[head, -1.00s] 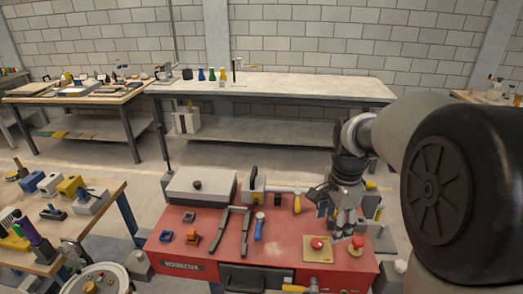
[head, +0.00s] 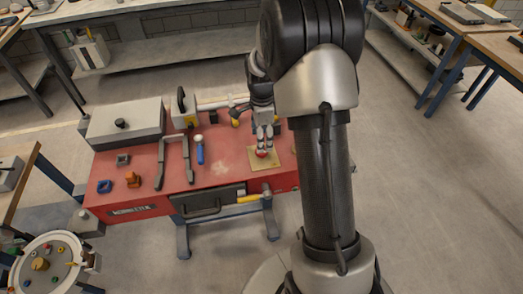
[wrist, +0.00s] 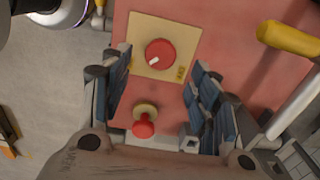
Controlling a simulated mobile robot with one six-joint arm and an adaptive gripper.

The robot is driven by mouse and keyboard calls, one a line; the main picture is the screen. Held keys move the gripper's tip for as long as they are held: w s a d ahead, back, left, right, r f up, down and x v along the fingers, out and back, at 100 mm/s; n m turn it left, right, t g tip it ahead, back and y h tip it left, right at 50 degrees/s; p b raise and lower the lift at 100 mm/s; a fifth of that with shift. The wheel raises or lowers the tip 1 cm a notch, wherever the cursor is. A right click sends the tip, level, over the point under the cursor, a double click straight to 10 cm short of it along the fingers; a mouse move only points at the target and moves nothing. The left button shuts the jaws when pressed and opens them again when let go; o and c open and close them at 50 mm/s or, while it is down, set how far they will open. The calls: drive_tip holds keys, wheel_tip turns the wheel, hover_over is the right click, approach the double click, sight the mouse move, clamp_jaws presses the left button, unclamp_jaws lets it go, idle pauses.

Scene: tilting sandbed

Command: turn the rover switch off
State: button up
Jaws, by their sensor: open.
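A round red knob (wrist: 160,52) with a white pointer mark sits on a square beige plate (wrist: 184,30) in the wrist view. The pointer lies toward the knob's lower left. The plate also shows in the head view (head: 263,166). My gripper (wrist: 162,88) is open and empty, with its blue-grey pads apart on either side below the knob in the picture. In the head view my gripper (head: 264,142) is just above the knob, partly covering it. I cannot tell whether they touch.
A red mushroom-shaped button (wrist: 143,127) on a yellowish base lies between the pads in the wrist view. A yellow-ended hammer (wrist: 290,38) lies right. On the red bench (head: 222,150) are a blue-handled tool (head: 200,150) and a dark U-shaped handle (head: 172,155).

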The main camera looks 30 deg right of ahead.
wheel_tip(320, 180, down, 6)
drive_tip(key=shift+b, duration=0.65)
drive_tip(key=shift+c, duration=0.2)
drive_tip(key=c, duration=1)
drive_tip(key=shift+c, duration=0.2)
